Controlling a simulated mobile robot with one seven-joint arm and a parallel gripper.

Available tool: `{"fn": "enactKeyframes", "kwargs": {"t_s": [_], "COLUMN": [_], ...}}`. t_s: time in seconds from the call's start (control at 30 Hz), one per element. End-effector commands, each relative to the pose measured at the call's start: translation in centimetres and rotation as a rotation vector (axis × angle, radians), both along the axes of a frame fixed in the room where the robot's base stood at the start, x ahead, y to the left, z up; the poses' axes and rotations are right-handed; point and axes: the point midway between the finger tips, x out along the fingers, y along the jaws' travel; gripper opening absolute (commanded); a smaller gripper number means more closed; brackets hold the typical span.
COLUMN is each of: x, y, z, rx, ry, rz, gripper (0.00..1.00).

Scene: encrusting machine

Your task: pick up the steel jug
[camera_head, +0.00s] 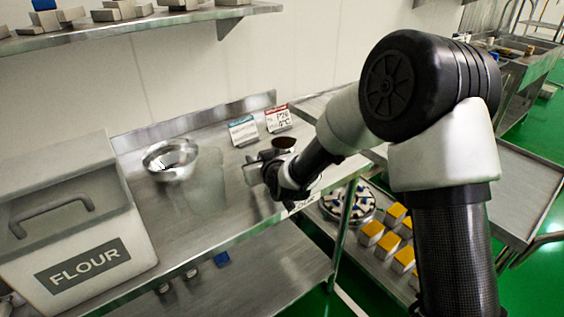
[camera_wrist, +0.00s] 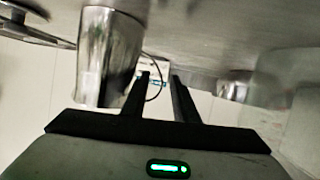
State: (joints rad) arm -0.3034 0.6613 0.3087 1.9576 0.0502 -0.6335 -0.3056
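A shiny steel jug (camera_wrist: 108,60) shows large at the left of the wrist view, beside the fingers and not between them. That view appears upside down, with the worktop along its top. My gripper (camera_wrist: 160,78) has its two fingers apart, with nothing visible between them. In the head view my gripper (camera_head: 256,172) is low over the worktop, and the wrist hides part of what is behind it. A dark round top (camera_head: 284,143) shows just behind the wrist; I cannot tell whether it belongs to the jug.
The steel worktop (camera_head: 235,207) also holds a wide steel vessel (camera_head: 171,160), a translucent container (camera_head: 206,182) and a flour bin (camera_head: 75,235). Two small signs (camera_head: 243,130) (camera_head: 277,118) stand at the back. A loaded shelf (camera_head: 150,22) hangs above. Yellow-topped blocks (camera_head: 390,243) lie lower right.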

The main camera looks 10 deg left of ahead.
Motion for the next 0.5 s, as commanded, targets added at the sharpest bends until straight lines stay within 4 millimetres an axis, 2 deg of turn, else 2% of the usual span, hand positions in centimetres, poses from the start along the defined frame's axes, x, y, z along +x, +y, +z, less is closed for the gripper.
{"fn": "enactKeyframes", "kwargs": {"t_s": [0.07,0.2,0.5], "x": [1.0,2.3,2.7], "y": [0.7,1.6,1.9], "z": [-0.9,-1.4,-1.6], "rx": [0.000,0.000,0.000], "ry": [0.002,0.000,0.001], "rz": [0.000,0.001,0.001], "gripper": [0.27,0.27,0.27]}}
